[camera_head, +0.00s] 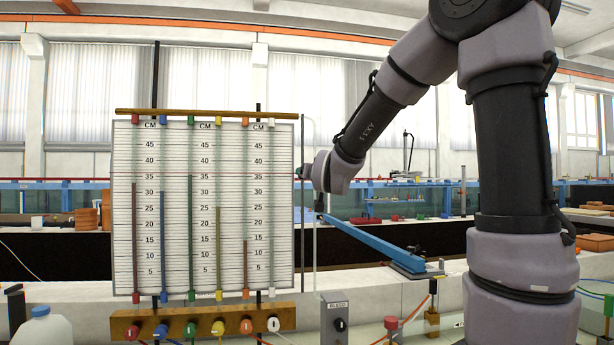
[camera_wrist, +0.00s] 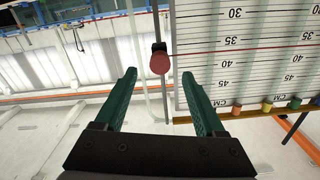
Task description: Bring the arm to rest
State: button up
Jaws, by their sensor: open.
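My gripper (camera_wrist: 160,72) is open in the wrist view, its two green fingers apart with nothing held between them. A round red knob (camera_wrist: 160,62) on a dark upright rod shows just beyond the gap between the fingertips, and neither finger appears to touch it. In the head view my arm reaches down from the upper right, and its wrist end (camera_head: 332,172) is beside the right edge of the gauge board (camera_head: 286,220), at about the height of a thin red line across it. The fingers are hard to make out there.
The board has several coloured columns. Coloured valve knobs (camera_head: 190,329) line its base, beside a grey box (camera_head: 334,318). A blue sloping bar (camera_head: 372,240) lies below my arm's wrist. A white jug (camera_head: 42,327) stands at lower left. A glass tank with blue rails runs behind.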

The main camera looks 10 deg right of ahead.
jog(key=shift+s, duration=1.2)
jog(key=s+d+f+g, duration=0.2)
jog(key=s+f+g, duration=0.1)
jog(key=s, duration=0.6)
jog(key=s+d+f+m+g+y, duration=0.1)
jog(key=s+f+g, duration=0.3)
jog(key=s, duration=0.6)
jog(key=s+d+f+m+g+y, duration=0.1)
jog(key=s+f+g, duration=0.3)
jog(key=s, duration=0.5)
jog(key=shift+s+d, duration=0.4)
jog(key=shift+d, duration=0.5)
jog(key=shift+o, duration=0.3)
